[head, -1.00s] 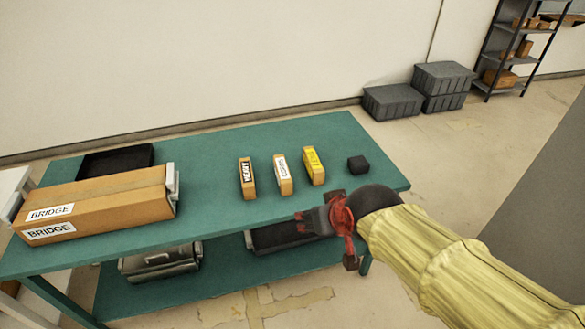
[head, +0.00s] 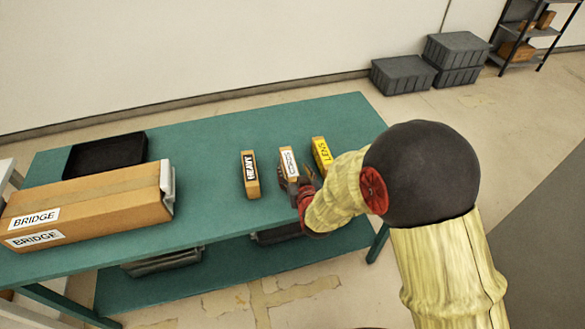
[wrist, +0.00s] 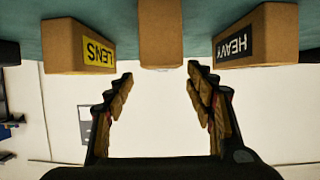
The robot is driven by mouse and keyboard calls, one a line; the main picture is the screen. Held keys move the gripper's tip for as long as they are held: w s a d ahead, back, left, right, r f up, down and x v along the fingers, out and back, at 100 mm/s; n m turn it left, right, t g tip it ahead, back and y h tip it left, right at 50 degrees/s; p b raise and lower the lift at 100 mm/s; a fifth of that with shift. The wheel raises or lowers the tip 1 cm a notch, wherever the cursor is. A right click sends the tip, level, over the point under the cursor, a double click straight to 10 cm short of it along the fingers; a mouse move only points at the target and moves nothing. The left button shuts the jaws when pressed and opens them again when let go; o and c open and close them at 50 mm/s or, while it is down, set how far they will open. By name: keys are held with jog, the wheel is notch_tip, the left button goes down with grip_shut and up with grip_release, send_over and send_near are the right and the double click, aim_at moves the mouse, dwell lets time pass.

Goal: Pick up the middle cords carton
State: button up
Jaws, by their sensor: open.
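The cords carton (head: 288,161) is a small brown box with a white label. It stands on the green table between the heavy carton (head: 250,175), with a black label, and the lens carton (head: 322,155), with a yellow label. My gripper (head: 299,187) is at the near end of the cords carton, which it partly hides. In the wrist view, turned upside down, my gripper (wrist: 160,76) is open and empty. The cords carton (wrist: 160,36) is centred just beyond the fingertips, with the lens carton (wrist: 78,47) left and the heavy carton (wrist: 255,38) right.
A long bridge box (head: 90,205) lies at the table's left, with a black tray (head: 105,154) behind it. The green table (head: 215,145) is clear behind the cartons. The heavy and lens cartons flank the cords carton closely. Grey crates (head: 403,75) sit by the wall.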

aim_at(290, 163)
jog(key=b+x, duration=0.2)
jog(key=x, duration=0.4)
jog(key=shift+w+a, duration=0.1)
jog(key=shift+a, duration=0.1)
jog(key=shift+r, duration=0.1)
jog(key=shift+c, duration=1.1)
jog(key=c, duration=1.1)
jog(key=shift+r, duration=0.1)
grip_shut()
